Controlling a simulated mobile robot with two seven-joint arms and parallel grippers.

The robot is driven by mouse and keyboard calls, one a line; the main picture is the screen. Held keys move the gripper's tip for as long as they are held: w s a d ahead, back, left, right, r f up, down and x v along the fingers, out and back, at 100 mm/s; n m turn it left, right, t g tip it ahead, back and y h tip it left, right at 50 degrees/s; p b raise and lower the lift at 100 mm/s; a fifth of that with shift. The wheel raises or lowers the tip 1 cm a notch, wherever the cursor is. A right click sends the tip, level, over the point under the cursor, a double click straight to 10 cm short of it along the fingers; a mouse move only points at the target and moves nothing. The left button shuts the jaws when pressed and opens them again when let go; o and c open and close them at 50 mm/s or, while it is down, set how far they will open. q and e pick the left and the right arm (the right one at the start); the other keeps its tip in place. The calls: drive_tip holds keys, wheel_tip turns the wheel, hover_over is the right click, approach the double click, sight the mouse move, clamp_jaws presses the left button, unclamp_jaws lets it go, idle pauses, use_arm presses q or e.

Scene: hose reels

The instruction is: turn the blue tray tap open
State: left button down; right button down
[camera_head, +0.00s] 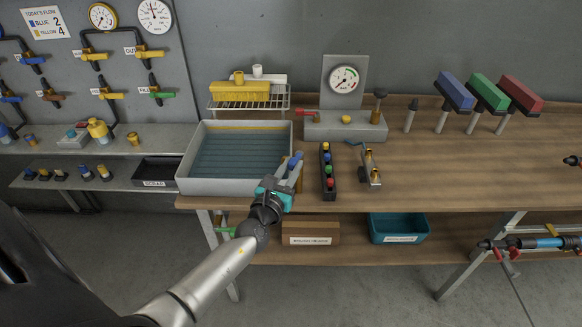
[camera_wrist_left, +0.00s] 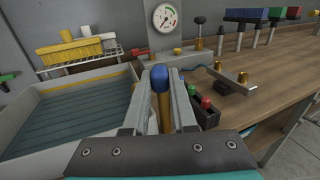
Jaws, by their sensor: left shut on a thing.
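My left gripper (camera_head: 292,170) is over the bench's front edge, at the right front corner of the grey tray (camera_head: 183,172). It is shut on an upright brass piece with a blue top (camera_wrist_left: 160,78), which stands between the fingers in the left wrist view. I cannot tell whether this piece is a tap, and its lower end is hidden. Blue-handled taps (camera_head: 33,60) show on the wall board at the far left. A green-handled tap (camera_head: 226,231) shows below the tray. My right gripper is not in view.
A black rack (camera_head: 328,184) with coloured knobs stands just right of my left gripper, beside a metal bracket with brass posts (camera_head: 371,168). A gauge block (camera_head: 345,126) stands behind. A brown box (camera_head: 310,232) and teal bin (camera_head: 398,229) sit below. The bench's right middle is clear.

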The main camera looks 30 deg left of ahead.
use_arm(q)
drive_tip(key=shift+w+d+r+n+y+p, duration=0.15)
drive_tip(key=shift+d+n+y+p, duration=0.15)
drive_tip(key=shift+n+y+p, duration=0.5)
drive_tip(key=y, duration=0.1)
drive_tip(key=d+n+g+y, duration=0.1)
drive_tip(key=y, duration=0.1)
drive_tip(key=shift+w+n+g+p, duration=0.1)
drive_tip(key=shift+n+g+p, duration=0.2)
drive_tip(key=c, duration=0.7)
unclamp_jaws()
drive_tip(key=v, duration=1.5)
drive_tip(key=shift+d+f, duration=0.15)
drive_tip(key=shift+f, duration=0.05)
